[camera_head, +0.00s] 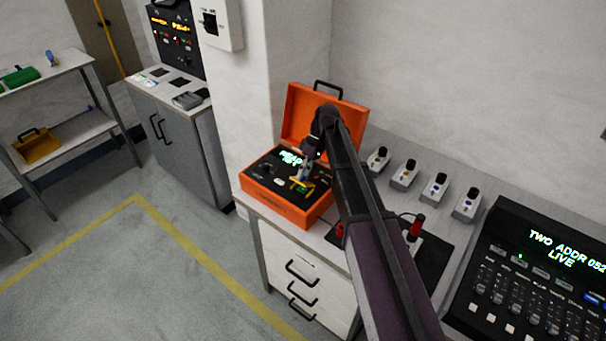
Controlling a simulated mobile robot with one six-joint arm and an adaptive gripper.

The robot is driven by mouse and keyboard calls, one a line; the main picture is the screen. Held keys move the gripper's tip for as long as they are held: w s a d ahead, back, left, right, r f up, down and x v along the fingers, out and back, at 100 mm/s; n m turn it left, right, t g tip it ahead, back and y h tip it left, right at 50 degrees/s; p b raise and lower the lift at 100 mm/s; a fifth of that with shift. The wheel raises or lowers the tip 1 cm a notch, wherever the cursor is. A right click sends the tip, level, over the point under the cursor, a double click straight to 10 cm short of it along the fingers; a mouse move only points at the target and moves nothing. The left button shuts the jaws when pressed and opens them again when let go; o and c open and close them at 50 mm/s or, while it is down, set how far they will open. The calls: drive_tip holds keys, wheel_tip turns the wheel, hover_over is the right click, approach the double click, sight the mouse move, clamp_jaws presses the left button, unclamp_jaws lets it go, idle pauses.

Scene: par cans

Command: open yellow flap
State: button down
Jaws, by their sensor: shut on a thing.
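The yellow flap (297,186) is on the black panel of an open orange case (271,204), toward the panel's right front. The flap looks tilted up, with a small green-lit spot beside it. My gripper (303,174) reaches down over the panel and is shut on the yellow flap. The fingertips are small here and partly cover the flap, so its exact angle is hard to tell. A lit green display (289,157) shows on the panel behind the gripper, partly hidden by it.
The case's raised orange lid (298,112) stands behind the gripper. Several small white devices (404,173) line the bench on the right, before a black console (540,270). A red-handled item (417,224) stands right of my arm. Floor at left is clear.

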drive_tip(key=shift+c, duration=2.2)
unclamp_jaws()
drive_tip(key=shift+s+a, duration=0.1)
